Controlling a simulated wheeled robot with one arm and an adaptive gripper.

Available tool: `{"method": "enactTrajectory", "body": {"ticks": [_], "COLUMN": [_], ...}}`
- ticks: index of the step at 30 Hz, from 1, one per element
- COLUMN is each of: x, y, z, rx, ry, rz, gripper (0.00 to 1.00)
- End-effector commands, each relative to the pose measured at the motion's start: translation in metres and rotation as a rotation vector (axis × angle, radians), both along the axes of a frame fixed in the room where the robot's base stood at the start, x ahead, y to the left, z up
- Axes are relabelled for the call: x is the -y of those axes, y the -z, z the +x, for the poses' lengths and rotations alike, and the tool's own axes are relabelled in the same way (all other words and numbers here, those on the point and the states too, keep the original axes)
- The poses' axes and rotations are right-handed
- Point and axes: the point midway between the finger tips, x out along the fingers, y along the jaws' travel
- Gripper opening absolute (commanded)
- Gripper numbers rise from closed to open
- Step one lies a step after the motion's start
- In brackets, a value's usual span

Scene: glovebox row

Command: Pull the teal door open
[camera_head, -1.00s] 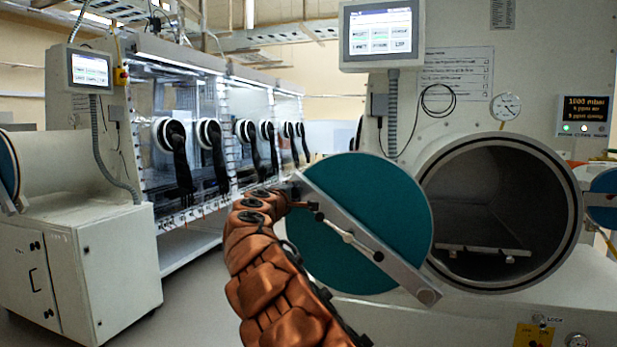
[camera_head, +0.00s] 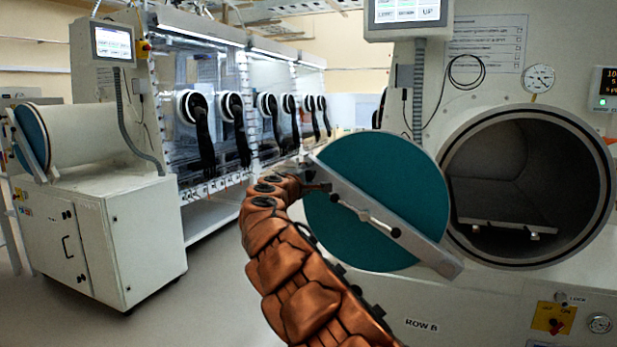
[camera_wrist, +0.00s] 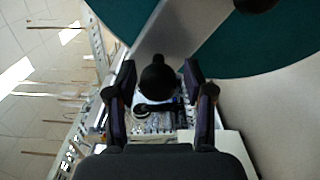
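The teal door (camera_head: 385,180) is a round disc with a pale metal bar (camera_head: 437,256) across its face. It stands swung out to the left of the round chamber opening (camera_head: 525,180), whose dark inside shows. A thin handle rod (camera_head: 365,214) with dark ends lies along the bar. My gripper (camera_head: 326,188) is at the rod's upper left end. In the wrist view, the fingers of my gripper (camera_wrist: 159,72) stand apart on either side of a black knob (camera_wrist: 158,78), with small gaps beside it. The teal door (camera_wrist: 255,45) fills the top of that view.
A control screen (camera_head: 407,12) and a gauge (camera_head: 539,78) are above the opening. A shelf (camera_head: 508,228) lies inside the chamber. A white cabinet (camera_head: 110,240) and a row of gloveboxes (camera_head: 215,110) stand at the left. Bare floor (camera_head: 215,290) shows between the cabinet and my arm.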

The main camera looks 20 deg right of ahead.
Motion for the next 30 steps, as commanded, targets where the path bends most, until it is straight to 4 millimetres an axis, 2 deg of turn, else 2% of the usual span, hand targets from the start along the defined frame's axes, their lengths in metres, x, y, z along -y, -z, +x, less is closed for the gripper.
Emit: {"method": "enactTrajectory", "body": {"ticks": [14, 30], "x": [-0.005, -0.043], "y": [-0.001, -0.002], "z": [-0.003, -0.04], "rx": [-0.001, 0.001], "ry": [-0.003, -0.002], "rz": [-0.002, -0.004], "gripper": [0.59, 0.59]}}
